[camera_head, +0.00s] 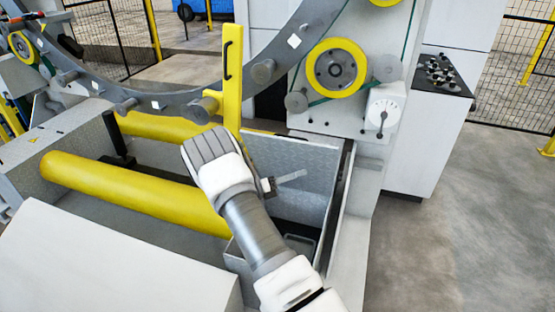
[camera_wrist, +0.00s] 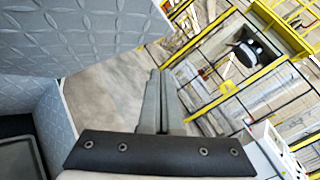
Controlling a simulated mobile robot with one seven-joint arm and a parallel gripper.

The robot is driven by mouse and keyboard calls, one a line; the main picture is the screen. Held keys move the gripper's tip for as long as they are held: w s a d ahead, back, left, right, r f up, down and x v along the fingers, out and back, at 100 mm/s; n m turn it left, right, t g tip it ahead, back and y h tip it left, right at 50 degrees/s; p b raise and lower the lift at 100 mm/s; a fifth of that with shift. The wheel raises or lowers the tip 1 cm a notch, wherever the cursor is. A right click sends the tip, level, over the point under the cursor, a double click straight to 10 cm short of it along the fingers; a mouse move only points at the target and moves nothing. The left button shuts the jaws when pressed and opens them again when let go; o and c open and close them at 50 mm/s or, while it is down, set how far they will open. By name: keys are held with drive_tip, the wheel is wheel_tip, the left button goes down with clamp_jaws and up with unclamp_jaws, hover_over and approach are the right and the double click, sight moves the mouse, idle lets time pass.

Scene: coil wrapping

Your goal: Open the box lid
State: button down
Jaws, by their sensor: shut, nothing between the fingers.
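The box (camera_head: 229,258) is in the lower middle of the head view, and its inside is partly visible, with a dark tray (camera_head: 301,243) in it. A grey diamond-plate panel, which looks like the lid (camera_head: 310,205), stands raised behind the opening. The lid also fills the upper left of the wrist view (camera_wrist: 75,35). My gripper (camera_head: 303,173) is in front of this panel in the head view. In the wrist view its two fingers (camera_wrist: 160,76) are together and empty, with no contact with the panel visible. My forearm hides part of the box.
Yellow rollers (camera_head: 130,190) lie to the left, under a large grey ring (camera_head: 180,103). A yellow upright bar (camera_head: 232,75) stands just behind my wrist. A machine column with a yellow-rimmed wheel (camera_head: 336,68) rises behind the box. Open floor (camera_head: 455,215) is to the right.

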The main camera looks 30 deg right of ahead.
drive_tip(key=w+a+f+n+t+y+b, duration=0.1)
drive_tip(key=a+f+n+t+b, duration=0.1)
drive_tip(key=a+n+t, duration=0.55)
drive_tip(key=w+a+f+n+t+y+b, duration=0.1)
drive_tip(key=a+n+t+b, duration=0.15)
drive_tip(key=n+t, duration=0.85)
drive_tip(key=g+b, duration=0.1)
drive_tip(key=b, duration=0.3)
approach(280, 141)
drive_tip(key=x, duration=0.5)
drive_tip(key=shift+d+r, duration=0.1)
drive_tip(key=shift+d, duration=0.1)
drive_tip(key=shift+w+d+r+n, duration=0.25)
drive_tip(key=shift+w+d+r, duration=0.15)
drive_tip(key=shift+w, duration=0.1)
